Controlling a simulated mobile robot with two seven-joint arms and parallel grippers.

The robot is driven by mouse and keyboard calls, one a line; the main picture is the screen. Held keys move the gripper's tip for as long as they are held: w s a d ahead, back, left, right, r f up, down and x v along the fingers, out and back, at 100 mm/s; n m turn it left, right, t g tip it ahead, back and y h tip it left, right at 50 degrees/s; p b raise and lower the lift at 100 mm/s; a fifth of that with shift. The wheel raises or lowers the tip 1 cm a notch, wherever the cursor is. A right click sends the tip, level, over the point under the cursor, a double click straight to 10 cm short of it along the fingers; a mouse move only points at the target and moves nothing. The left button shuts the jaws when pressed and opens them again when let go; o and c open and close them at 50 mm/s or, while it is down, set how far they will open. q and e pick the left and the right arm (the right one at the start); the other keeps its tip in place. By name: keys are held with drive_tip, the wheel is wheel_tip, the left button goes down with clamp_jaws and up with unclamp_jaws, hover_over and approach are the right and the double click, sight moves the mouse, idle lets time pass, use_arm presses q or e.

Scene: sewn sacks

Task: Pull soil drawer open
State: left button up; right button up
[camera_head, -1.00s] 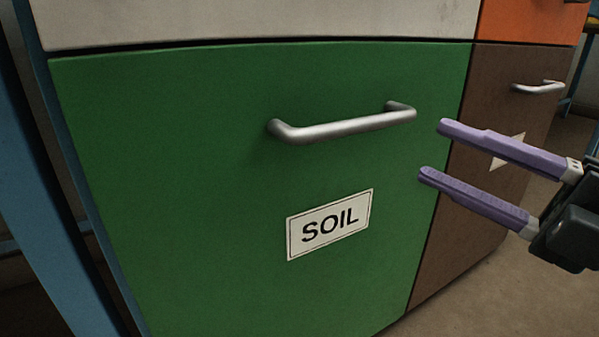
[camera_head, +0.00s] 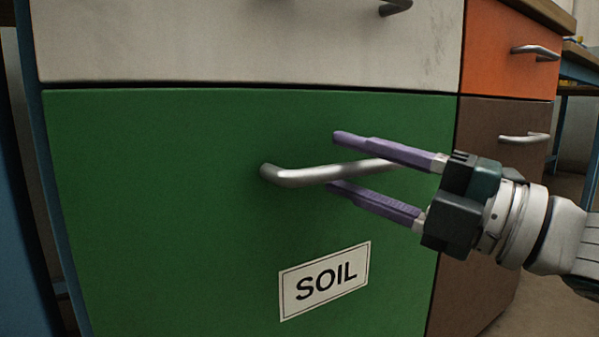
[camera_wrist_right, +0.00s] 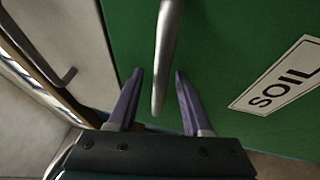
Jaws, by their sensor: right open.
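The green soil drawer (camera_head: 150,200) fills the middle of the head view and looks shut. Its white SOIL label (camera_head: 325,281) is on the lower front. The metal bar handle (camera_head: 305,177) runs across above the label. My right gripper (camera_head: 337,161) is open, with one purple finger above the handle and one below it. In the right wrist view the handle (camera_wrist_right: 165,50) runs between the two open fingers (camera_wrist_right: 158,75). Neither finger visibly presses on the bar. The handle's right end is partly hidden behind the gripper. My left gripper is not in view.
A pale grey drawer (camera_head: 250,40) with its own handle (camera_head: 395,7) is above the green one. An orange drawer (camera_head: 500,50) and a brown drawer (camera_head: 480,190) stand at the right. A blue post (camera_head: 12,200) is at the left edge.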

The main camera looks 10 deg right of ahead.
drive_tip(key=shift+c, duration=0.2)
clamp_jaws()
idle(1.1)
